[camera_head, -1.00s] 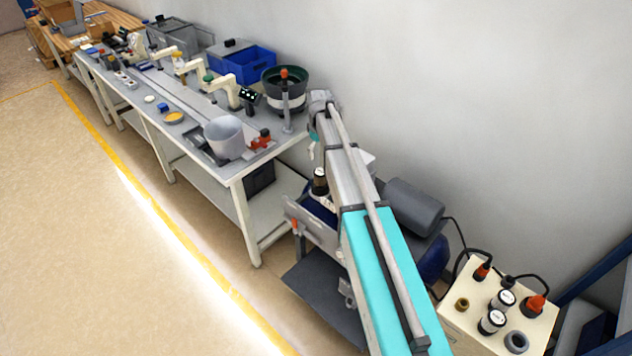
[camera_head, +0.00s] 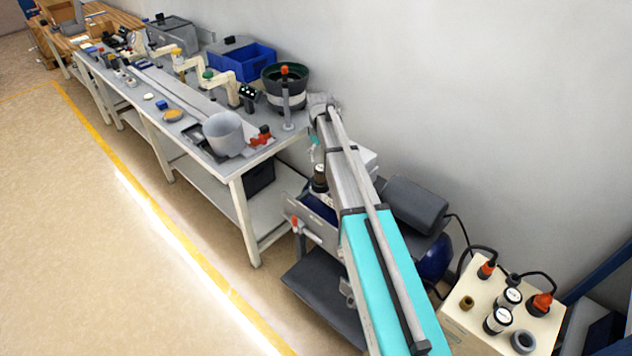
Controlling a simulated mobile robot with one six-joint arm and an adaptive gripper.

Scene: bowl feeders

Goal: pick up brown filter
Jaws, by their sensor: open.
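A small brown cylindrical part (camera_head: 466,303), with a darker round top, stands on the cream box (camera_head: 462,325) at the lower right. It looks like the brown filter, though it is too small to be sure. Two black-and-white cylinders (camera_head: 498,320) and a grey ring-shaped part (camera_head: 523,341) stand near it. A small round orange-yellow item (camera_head: 173,115) lies on the long bench (camera_head: 232,176); I cannot tell what it is. My gripper is not in view.
Red-and-black plugs with black cables rise from the cream box. A turquoise conveyor (camera_head: 385,270) stands left of it. The floor at the left is clear.

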